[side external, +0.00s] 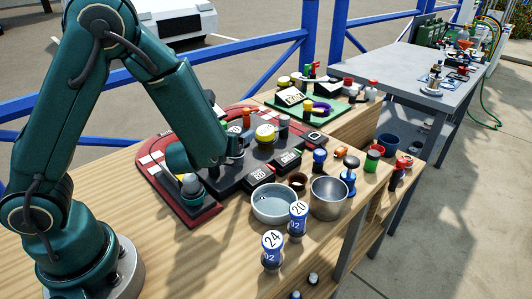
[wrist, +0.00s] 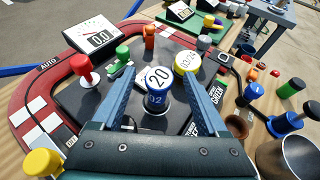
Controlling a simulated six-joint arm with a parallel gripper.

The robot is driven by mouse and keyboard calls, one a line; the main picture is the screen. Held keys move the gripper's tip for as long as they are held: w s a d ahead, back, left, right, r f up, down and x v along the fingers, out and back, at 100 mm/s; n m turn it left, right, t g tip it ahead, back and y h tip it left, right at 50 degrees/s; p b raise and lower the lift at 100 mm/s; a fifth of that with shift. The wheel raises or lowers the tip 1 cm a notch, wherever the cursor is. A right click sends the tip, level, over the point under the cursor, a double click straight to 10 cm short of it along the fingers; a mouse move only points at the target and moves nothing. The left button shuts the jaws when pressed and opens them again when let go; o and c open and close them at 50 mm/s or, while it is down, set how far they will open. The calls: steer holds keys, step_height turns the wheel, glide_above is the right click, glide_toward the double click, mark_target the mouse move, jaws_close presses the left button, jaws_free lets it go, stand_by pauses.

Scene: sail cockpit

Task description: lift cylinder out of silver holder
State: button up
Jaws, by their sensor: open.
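Only part of the holder's rim shows. My gripper (wrist: 159,74) is open, with one blue-grey finger on each side of the cylinder. Gaps show between the cylinder and both fingers. The depth of the fingertips against the cylinder is hard to tell. In the side view my arm covers most of the gripper and this cylinder.
A red-bordered board (side external: 185,205) surrounds the dark panel. A yellow-rimmed round piece (wrist: 187,61), a red knob (wrist: 84,69) and a green knob (wrist: 122,54) stand close by. A bowl (side external: 274,205), a metal pot (side external: 329,198) and blue cylinders marked 24 (side external: 272,250) and 20 (side external: 298,220) stand in front.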

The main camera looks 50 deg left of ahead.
steer(key=shift+x, duration=2.15)
steer(key=shift+c, duration=0.3)
jaws_close()
